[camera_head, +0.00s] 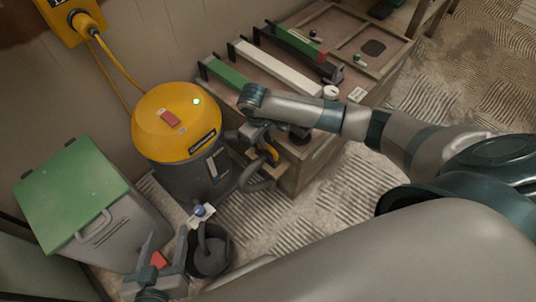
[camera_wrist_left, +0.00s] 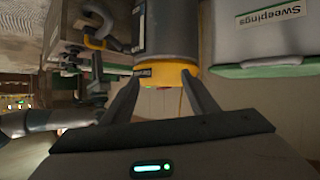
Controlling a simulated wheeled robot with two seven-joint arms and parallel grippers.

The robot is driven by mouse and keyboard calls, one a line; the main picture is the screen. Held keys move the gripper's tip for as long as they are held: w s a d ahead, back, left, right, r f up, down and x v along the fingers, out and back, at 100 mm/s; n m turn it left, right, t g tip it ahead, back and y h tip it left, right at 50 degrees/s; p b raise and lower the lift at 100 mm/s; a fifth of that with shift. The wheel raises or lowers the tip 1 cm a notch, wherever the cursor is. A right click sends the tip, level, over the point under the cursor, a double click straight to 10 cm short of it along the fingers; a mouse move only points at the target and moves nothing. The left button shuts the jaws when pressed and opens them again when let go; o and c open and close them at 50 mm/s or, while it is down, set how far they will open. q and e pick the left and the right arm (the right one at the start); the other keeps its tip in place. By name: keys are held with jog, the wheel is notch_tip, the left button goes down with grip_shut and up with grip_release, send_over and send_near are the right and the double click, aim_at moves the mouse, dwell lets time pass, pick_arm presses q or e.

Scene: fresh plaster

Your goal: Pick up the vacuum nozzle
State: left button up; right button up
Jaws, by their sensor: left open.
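The yellow-topped vacuum (camera_head: 178,125) stands upright on the floor by the wall, with a dark grey body. It also shows upside down in the left wrist view (camera_wrist_left: 165,35). A yellow curved piece (camera_head: 269,153), by a dark hose at the vacuum's right, may be the nozzle; I cannot tell for sure. It shows in the left wrist view (camera_wrist_left: 94,43). My left gripper (camera_head: 164,247) is open at lower left, in front of the vacuum and apart from it. My right gripper (camera_head: 258,132) is beside the yellow piece; its fingers are unclear, and contact cannot be judged.
A grey bin with a green lid (camera_head: 72,188) stands left. A black bucket (camera_head: 210,262) is right of my left gripper. A wooden cabinet (camera_head: 322,158) carries green and white bars. Patterned floor (camera_head: 290,220) lies between bucket and cabinet. A yellow cable (camera_head: 117,64) hangs from a wall box.

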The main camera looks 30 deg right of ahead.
aim_at(268, 152)
pick_arm(q)
jog(key=shift+r, duration=0.1)
pick_arm(e)
jog(key=shift+f, duration=0.1)
jog(key=shift+d+f+b, duration=0.1)
jog(key=shift+f+b, duration=0.25)
jog(key=shift+f, duration=0.3)
jog(key=f, duration=0.2)
jog(key=f+b, duration=0.1)
jog(key=shift+w+d, duration=0.15)
jog(key=shift+d, duration=0.1)
jog(key=shift+f, duration=0.35)
pick_arm(q)
notch_tip(268, 152, up, 6)
jog(key=w+d+t+h, duration=0.1)
jog(key=d+t, duration=0.1)
jog(key=t, duration=0.2)
jog(key=shift+w, duration=0.4)
jog(key=shift+r, duration=0.1)
pick_arm(e)
grip_shut()
